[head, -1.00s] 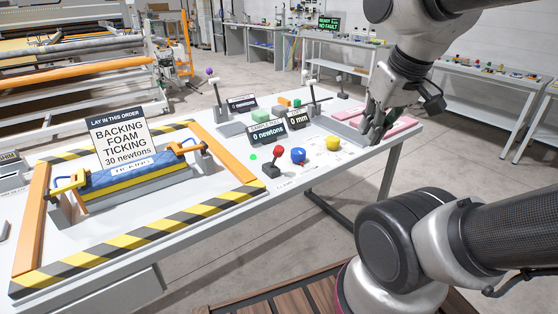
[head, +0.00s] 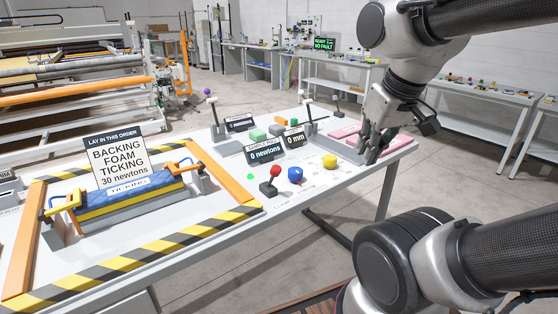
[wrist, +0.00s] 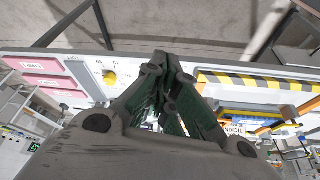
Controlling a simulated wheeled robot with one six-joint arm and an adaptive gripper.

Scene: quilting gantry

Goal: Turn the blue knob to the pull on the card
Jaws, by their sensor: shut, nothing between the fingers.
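The blue knob (head: 295,175) stands on the white table, between a red-topped lever (head: 270,186) and a yellow knob (head: 329,161). A dark display (head: 266,151) behind the knobs reads "0 newtons". My gripper (head: 372,158) is shut and empty, above the table to the right of the yellow knob and apart from the blue knob. In the wrist view my gripper (wrist: 168,92) fills the middle; the yellow knob (wrist: 110,77) shows at left and I cannot make out the blue knob.
A second display (head: 293,138) reads "0 mm". Orange clamps hold the stack (head: 130,192) inside a striped frame (head: 150,249). Upright levers (head: 308,118) stand behind the displays. Pink pads (head: 345,132) lie near my gripper. A green light (head: 250,176) glows left of the red lever.

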